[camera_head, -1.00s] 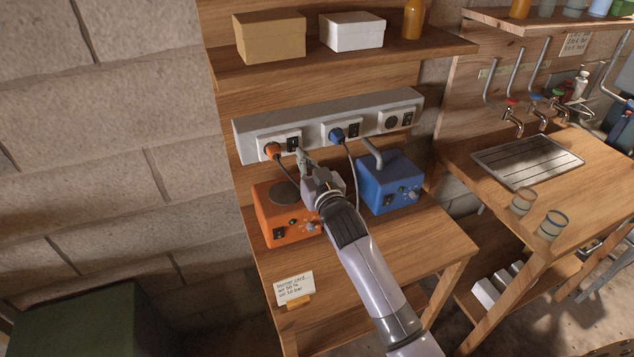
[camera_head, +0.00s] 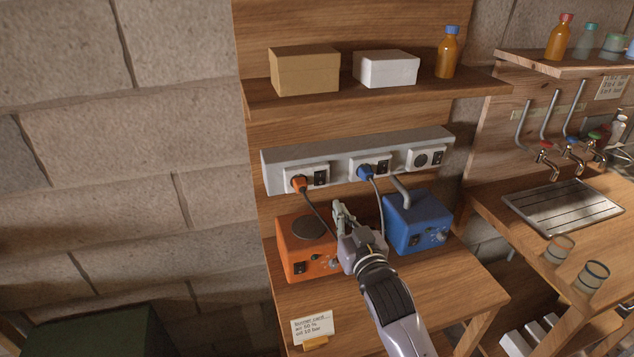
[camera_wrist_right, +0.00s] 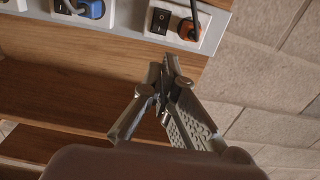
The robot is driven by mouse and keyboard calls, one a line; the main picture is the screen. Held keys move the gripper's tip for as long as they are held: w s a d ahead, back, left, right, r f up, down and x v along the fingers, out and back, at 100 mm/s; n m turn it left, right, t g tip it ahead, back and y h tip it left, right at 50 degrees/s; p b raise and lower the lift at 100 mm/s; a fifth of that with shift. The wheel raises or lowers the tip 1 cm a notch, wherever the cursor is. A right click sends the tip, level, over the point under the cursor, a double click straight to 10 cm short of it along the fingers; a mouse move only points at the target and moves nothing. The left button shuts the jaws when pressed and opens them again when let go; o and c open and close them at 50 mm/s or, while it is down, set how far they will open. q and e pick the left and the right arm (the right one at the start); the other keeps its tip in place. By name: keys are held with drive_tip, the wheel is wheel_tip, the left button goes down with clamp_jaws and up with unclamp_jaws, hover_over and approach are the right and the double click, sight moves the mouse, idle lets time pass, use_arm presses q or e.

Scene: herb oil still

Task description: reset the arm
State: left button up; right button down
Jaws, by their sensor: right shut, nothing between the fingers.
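My right gripper (camera_head: 343,212) is shut and empty. In the head view it is in front of the wall panel, between the orange device (camera_head: 308,262) and the blue device (camera_head: 416,232), below the power strip (camera_head: 350,158). In the right wrist view the fingertips (camera_wrist_right: 168,68) meet, apart from the strip (camera_wrist_right: 140,19). My left gripper is not in view.
An orange plug (camera_head: 299,184) and a blue plug (camera_head: 372,171) sit in the strip, with cords hanging near my gripper. A shelf (camera_head: 390,93) with boxes and a bottle is above. A note card (camera_head: 312,327) stands at the bench front. Taps and a sink (camera_head: 563,207) are at right.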

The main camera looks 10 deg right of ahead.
drive_tip(key=s+f+g, duration=0.7)
drive_tip(key=s+f, duration=0.5)
drive_tip(key=f, duration=0.2)
drive_tip(key=s+f+n+g, duration=0.1)
drive_tip(key=s+f+g, duration=0.3)
drive_tip(key=s, duration=0.7)
drive_tip(key=s+f+n+g, duration=0.1)
drive_tip(key=s+f+g, duration=0.2)
drive_tip(key=s, duration=0.8)
wheel_tip(320, 180, down, 26)
drive_tip(key=s+g, duration=0.1)
drive_tip(key=g, duration=0.1)
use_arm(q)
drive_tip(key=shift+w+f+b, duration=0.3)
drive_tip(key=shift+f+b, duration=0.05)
use_arm(e)
drive_tip(key=s+d+f, duration=0.1)
drive_tip(key=s+f, duration=0.7)
drive_tip(key=s+d+f+g, duration=0.1)
drive_tip(key=s+d+f, duration=0.1)
drive_tip(key=s+f, duration=0.7)
drive_tip(key=shift+s+d+h, duration=0.2)
drive_tip(key=shift+d+h, duration=0.1)
